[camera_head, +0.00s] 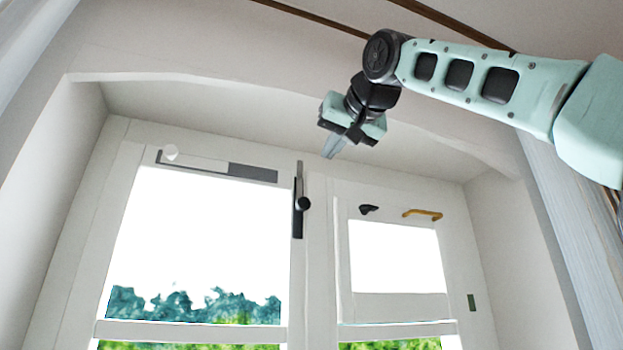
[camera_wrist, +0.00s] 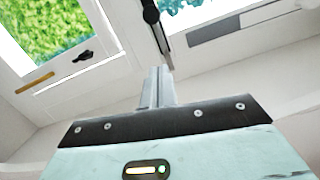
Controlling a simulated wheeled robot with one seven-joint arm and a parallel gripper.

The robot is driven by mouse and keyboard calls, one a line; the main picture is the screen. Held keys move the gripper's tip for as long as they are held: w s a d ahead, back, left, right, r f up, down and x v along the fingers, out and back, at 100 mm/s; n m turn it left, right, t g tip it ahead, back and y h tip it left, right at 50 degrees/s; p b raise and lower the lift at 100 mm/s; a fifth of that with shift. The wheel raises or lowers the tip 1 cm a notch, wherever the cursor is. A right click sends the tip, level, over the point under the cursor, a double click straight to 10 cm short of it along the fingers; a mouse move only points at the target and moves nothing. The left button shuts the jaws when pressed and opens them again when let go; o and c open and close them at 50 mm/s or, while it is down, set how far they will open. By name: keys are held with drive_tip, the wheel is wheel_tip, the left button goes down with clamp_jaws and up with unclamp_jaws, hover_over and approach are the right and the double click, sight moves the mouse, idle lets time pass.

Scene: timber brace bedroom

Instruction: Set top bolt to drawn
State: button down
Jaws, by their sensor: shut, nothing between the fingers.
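The top bolt (camera_head: 297,222) looks like the dark upright fitting on the middle post of the window. It has a round black knob (camera_head: 304,203) and a grey rod (camera_head: 300,172) reaching up towards the head of the frame. In the wrist view, which is turned over, the rod (camera_wrist: 163,40) runs from the black knob (camera_wrist: 151,13) towards my fingers. My gripper (camera_head: 330,153) is shut and empty, above and right of the bolt in the head view. In the wrist view its fingertips (camera_wrist: 158,70) appear beside the rod's end; I cannot tell the gap in depth.
The right casement has a small black catch (camera_head: 369,209) and a yellow handle (camera_head: 422,214). The recess's arched top (camera_head: 240,88) is close above my gripper.

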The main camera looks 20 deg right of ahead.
drive_tip(key=shift+s+d+r, duration=0.25)
drive_tip(key=shift+d+r, duration=0.05)
drive_tip(key=shift+r, duration=0.25)
drive_tip(key=p, duration=0.4)
hover_over(302, 206)
drive_tip(key=s+d, duration=0.2)
drive_tip(key=s, duration=0.1)
wheel_tip(302, 206, down, 3)
drive_tip(key=shift+w+a+f+b, duration=0.15)
drive_tip(key=shift+w+a+f, duration=0.05)
drive_tip(key=shift+f, duration=0.3)
drive_tip(key=shift+w+a+f+b, duration=0.15)
drive_tip(key=shift+w+f, duration=0.05)
drive_tip(key=shift+f, duration=0.3)
